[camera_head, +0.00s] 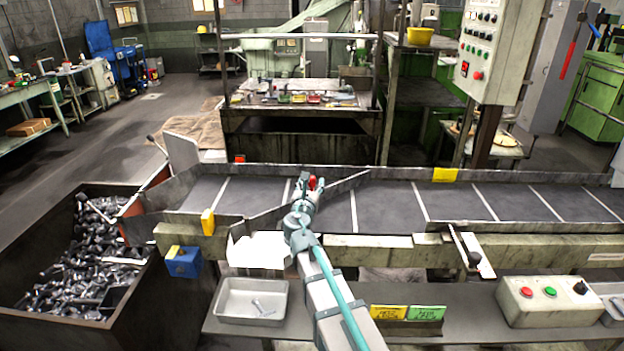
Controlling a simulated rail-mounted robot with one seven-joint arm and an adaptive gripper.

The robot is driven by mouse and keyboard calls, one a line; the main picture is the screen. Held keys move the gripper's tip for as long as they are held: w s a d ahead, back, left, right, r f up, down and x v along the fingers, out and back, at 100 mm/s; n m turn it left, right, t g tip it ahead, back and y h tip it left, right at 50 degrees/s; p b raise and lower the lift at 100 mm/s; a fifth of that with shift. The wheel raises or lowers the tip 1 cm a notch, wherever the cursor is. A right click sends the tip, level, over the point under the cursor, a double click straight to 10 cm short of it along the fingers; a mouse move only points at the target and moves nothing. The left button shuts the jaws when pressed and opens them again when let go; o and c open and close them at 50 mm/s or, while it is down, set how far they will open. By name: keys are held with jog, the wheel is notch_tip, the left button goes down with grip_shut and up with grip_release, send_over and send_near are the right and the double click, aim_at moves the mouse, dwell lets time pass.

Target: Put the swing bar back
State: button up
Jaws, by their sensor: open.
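A dark metal bar (345,184), which looks like the swing bar, lies diagonally across the conveyor belt. It runs from the near side rail at the left to the far rail at the right, and its middle is partly hidden by my gripper. My gripper (308,184) is over the belt at the middle of this bar, with its jaws open. A red knob-like part (312,183) shows at the fingertips. I cannot tell whether the fingers touch it or the bar.
The conveyor belt (390,208) is empty on its right. A bin (130,192) of bolts stands left. A metal tray (232,312) with a bolt, a button box (548,303) and a lever (458,245) are on the near side. A control cabinet (497,60) stands behind.

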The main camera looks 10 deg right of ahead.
jog(key=shift+x, duration=0.85)
grip_shut()
